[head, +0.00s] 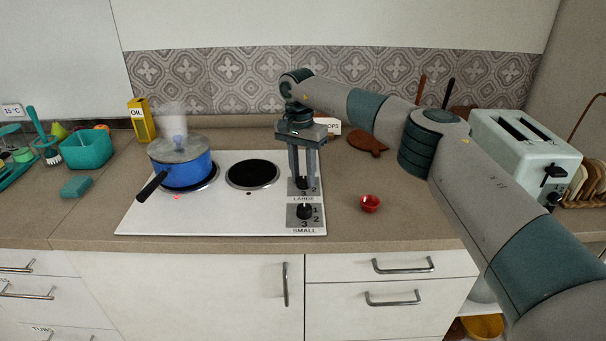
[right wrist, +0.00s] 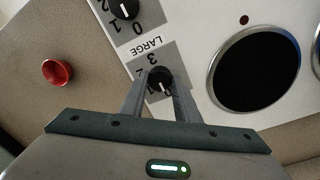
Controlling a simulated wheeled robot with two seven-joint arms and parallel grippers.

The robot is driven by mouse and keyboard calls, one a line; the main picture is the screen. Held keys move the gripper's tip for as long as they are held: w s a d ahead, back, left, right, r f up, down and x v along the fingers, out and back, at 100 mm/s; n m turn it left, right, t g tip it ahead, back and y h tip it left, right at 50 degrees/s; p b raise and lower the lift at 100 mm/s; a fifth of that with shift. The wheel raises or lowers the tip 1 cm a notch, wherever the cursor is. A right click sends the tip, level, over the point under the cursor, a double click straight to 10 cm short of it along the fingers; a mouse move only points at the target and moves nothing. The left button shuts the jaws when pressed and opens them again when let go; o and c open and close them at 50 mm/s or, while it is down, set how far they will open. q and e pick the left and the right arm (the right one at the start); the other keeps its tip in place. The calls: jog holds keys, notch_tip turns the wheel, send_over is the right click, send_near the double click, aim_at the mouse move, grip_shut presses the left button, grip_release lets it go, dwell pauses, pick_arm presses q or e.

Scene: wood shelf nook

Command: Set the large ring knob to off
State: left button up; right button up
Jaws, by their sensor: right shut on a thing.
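The large ring knob (head: 301,184) is the rear of two black knobs at the right end of the white cooktop (head: 143,219). The printed word LARGE is beside it. My right gripper (head: 301,181) reaches down from above with its fingers on either side of this knob, shut on it. In the right wrist view, the knob (right wrist: 159,79) sits between the fingertips; its white pointer line aims toward the wrist side. My left gripper is in neither view.
The small knob (head: 304,211) is just in front. A blue pot (head: 184,169) with a lid stands on the left plate, near a lit red light (head: 176,198). The right plate (head: 252,174) is bare.

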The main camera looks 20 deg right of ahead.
aim_at(300, 178)
jog(key=o, duration=1)
jog(key=shift+o, duration=0.2)
jog(key=shift+r, duration=0.55)
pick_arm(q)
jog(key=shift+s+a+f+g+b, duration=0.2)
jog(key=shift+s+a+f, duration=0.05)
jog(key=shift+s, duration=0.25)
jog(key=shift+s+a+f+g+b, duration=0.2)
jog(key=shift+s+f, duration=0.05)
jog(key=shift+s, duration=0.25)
pick_arm(e)
notch_tip(300, 178, up, 16)
jog(key=shift+w+a+r, duration=0.2)
jog(key=shift+w+a, duration=0.1)
jog(key=shift+w, duration=0.1)
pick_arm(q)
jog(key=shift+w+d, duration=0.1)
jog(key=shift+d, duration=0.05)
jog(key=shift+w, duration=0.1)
pick_arm(e)
jog(key=shift+s+f, duration=0.1)
